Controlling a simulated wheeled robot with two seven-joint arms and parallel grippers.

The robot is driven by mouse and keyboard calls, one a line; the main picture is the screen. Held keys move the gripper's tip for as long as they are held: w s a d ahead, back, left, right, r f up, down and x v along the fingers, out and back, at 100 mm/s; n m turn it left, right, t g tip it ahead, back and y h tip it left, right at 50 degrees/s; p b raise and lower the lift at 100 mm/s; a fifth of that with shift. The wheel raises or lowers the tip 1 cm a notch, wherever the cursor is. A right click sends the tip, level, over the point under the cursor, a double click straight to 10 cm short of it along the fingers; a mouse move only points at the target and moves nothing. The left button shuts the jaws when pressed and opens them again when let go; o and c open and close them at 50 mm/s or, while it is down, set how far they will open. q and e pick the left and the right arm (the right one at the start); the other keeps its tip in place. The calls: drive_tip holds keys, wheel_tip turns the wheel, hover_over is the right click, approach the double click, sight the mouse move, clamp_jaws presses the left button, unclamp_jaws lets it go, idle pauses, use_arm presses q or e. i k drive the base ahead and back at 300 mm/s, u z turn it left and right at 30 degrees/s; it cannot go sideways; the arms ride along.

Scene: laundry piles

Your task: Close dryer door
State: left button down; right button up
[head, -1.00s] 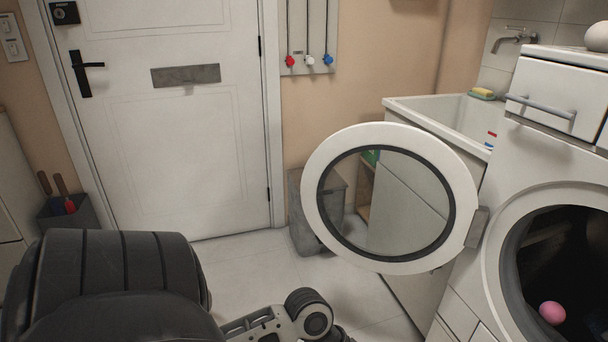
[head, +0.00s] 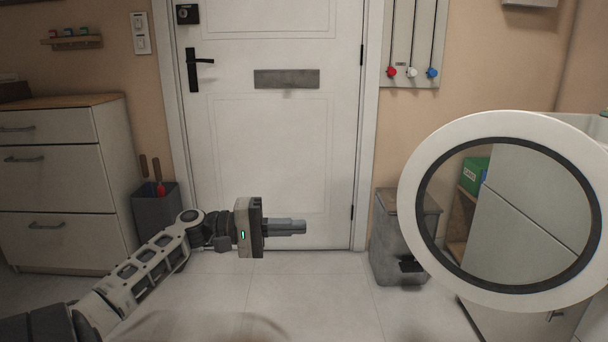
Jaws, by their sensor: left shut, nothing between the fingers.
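The dryer door (head: 417,253) is a round white ring with a dark inner rim and clear glass. It stands swung open at the right of the head view. The dryer body and its opening are out of the picture on the right. My left gripper (head: 304,227) is shut and empty, pointing right, to the left of the dryer door with a clear gap between them in the picture. My right gripper is not in view.
A grey pedal bin (head: 402,240) stands behind the dryer door's left edge. A white room door (head: 270,150) is at the back. A drawer cabinet (head: 60,180) and a grey bin with tools (head: 158,212) stand at the left. The tiled floor (head: 310,290) in the middle is clear.

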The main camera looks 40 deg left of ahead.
sight(568, 146)
drive_tip(key=u, duration=1.7)
drive_tip(key=i, duration=1.1)
drive_tip(key=z, duration=2.45)
